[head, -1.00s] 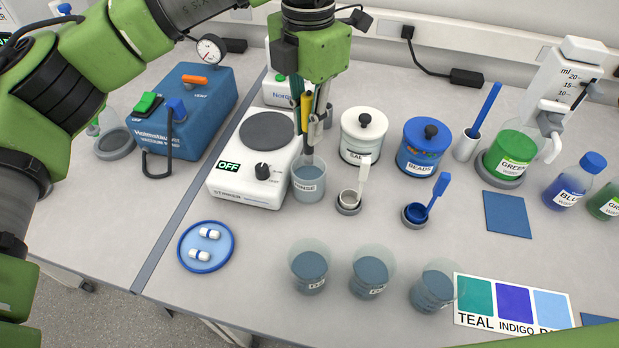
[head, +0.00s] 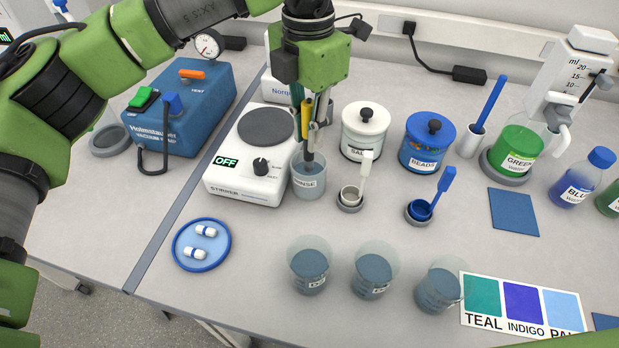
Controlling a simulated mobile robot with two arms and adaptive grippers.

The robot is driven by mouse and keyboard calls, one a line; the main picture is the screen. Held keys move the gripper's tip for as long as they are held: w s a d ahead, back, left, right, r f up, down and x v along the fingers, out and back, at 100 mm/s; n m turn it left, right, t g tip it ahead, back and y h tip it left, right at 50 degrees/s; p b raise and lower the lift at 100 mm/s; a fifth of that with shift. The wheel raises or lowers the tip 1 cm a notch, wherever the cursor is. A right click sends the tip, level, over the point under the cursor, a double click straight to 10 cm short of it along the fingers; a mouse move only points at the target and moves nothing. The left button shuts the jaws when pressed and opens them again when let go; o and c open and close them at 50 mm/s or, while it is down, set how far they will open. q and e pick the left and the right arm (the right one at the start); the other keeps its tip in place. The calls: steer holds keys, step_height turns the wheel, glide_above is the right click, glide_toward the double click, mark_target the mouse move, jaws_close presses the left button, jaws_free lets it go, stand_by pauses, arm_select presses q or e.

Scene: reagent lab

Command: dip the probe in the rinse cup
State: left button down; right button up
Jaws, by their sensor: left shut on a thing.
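The rinse cup (head: 309,184), a clear beaker labelled RINSE with greyish liquid, stands just right of the white stirrer. My left gripper (head: 308,122) points down over it, shut on the probe (head: 309,157). The probe is a slim stick with a dark lower part, upright, and its lower end is inside the cup's mouth. Its tip is hidden by the cup wall and liquid, so I cannot tell how deep it sits. My right gripper is not in view.
The stirrer (head: 244,186) reads OFF. The SALT jar (head: 363,136) and a small cup with a white scoop (head: 350,199) stand close on the right. Several beakers stand in front, one here (head: 310,272). A blue dish (head: 183,262) with two stir bars lies front left.

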mark_target(309, 158)
arm_select(q)
steer(key=shift+f+b, duration=1.15)
steer(key=shift+f, duration=0.9)
